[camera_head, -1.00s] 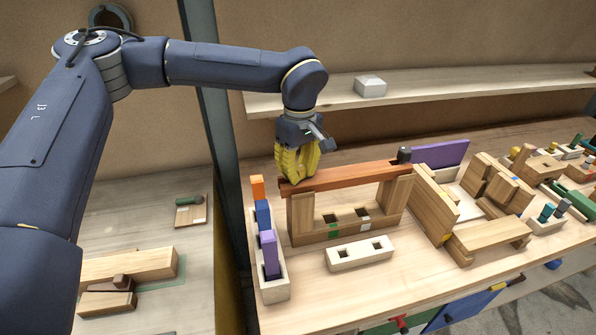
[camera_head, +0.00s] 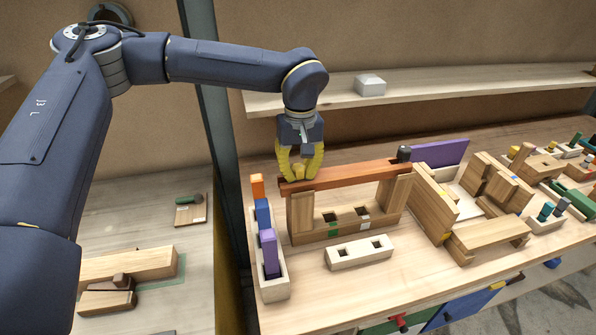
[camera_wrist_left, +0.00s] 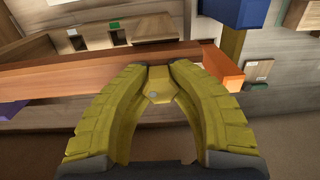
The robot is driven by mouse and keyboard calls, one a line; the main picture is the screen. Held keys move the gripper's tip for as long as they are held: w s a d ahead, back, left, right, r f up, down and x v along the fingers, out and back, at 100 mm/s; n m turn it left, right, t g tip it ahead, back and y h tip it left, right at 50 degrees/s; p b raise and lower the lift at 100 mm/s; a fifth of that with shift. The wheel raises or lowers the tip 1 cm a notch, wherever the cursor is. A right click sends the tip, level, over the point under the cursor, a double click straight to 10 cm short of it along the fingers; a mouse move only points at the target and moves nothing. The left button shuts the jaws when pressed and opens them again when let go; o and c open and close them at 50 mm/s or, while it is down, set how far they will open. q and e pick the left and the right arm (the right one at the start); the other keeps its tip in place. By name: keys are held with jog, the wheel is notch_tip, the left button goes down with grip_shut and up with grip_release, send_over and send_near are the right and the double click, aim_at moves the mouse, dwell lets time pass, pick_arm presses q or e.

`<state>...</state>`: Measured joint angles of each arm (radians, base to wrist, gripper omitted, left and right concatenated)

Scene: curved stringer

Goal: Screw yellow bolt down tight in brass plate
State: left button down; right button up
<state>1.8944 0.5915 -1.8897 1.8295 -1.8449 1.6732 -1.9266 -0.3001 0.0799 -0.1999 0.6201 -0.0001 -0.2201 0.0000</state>
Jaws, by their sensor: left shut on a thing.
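The yellow bolt (camera_wrist_left: 158,92) shows in the wrist view as a yellow, angular head between my left fingertips. My left gripper (camera_head: 299,177) has yellow fingers, points down and is shut on the bolt. It is over the left end of the reddish-brown beam (camera_head: 345,176), which lies across two wooden uprights. The beam also shows in the wrist view (camera_wrist_left: 60,90), running behind the fingertips. I cannot make out a brass plate; the fingers cover the spot under the bolt. My right gripper is not in view.
A pale rack (camera_head: 273,290) with orange, blue and purple blocks stands left of the beam. A pale block with two square holes (camera_head: 359,253) lies in front. A dark peg (camera_head: 404,153) stands at the beam's right end. Wooden assemblies (camera_head: 488,237) fill the right side.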

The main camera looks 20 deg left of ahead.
pick_arm(q)
jog(key=shift+w+f+m, duration=0.15)
jog(key=shift+m, duration=0.15)
jog(key=m, duration=0.3)
jog(key=shift+f+m, duration=0.15)
jog(key=shift+m, duration=0.15)
jog(key=c, duration=1)
grip_release()
jog(key=shift+c, duration=0.2)
